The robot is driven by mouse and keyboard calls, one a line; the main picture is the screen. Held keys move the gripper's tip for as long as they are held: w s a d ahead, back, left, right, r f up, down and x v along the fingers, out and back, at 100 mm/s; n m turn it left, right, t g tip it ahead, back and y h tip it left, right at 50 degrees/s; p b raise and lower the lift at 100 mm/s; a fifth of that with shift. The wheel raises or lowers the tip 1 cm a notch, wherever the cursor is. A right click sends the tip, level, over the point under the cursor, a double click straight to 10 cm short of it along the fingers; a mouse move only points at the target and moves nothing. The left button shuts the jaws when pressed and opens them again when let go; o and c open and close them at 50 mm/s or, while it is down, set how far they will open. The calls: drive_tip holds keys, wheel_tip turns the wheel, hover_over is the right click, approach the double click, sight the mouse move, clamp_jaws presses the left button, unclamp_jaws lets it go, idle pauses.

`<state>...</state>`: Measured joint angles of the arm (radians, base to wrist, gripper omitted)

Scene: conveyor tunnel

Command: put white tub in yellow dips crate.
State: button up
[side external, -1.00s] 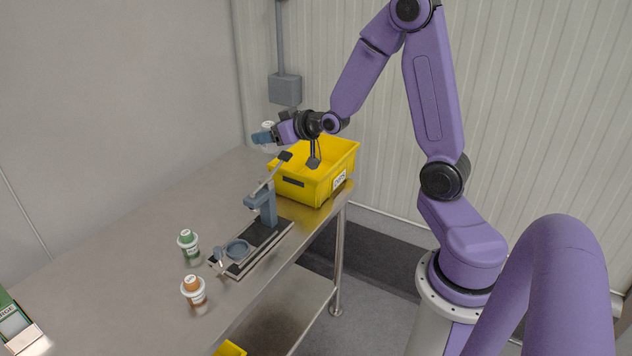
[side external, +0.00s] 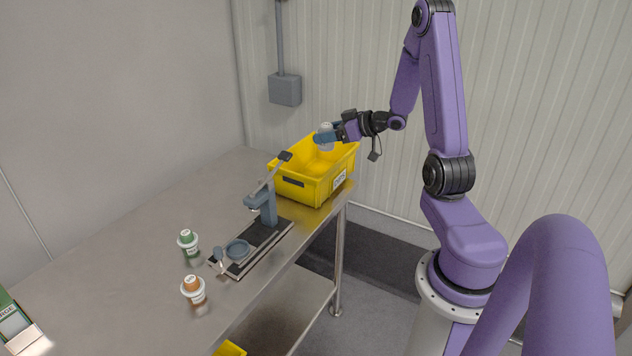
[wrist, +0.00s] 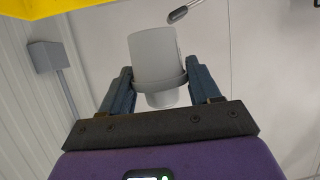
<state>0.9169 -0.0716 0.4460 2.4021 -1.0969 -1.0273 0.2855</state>
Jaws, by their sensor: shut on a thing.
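My gripper (side external: 328,137) is shut on the white tub (side external: 326,143) and holds it up over the yellow dips crate (side external: 311,188). In the wrist view the tub (wrist: 155,58) sits between the two blue-grey fingers of my gripper (wrist: 159,88), with its rim at the fingers. The crate stands at the far right corner of the steel table, with a white label on its near right side. In the wrist view a yellow edge of the crate (wrist: 30,8) shows at the top left. The side view shows the tub in front of the crate's back wall; its exact height above the crate is unclear.
A blue-grey lever press (side external: 263,205) on a dark base stands just in front of the crate, its handle rising near the rim. The table's left half (side external: 120,240) is mostly clear.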

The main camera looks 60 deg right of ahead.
wheel_tip(320, 180, down, 4)
drive_tip(key=shift+r, duration=0.2)
drive_tip(key=w+d+f, duration=0.7)
drive_tip(key=w+f, duration=0.5)
drive_tip(key=f, duration=0.1)
drive_tip(key=shift+d, duration=0.15)
drive_tip(key=shift+f, duration=0.5)
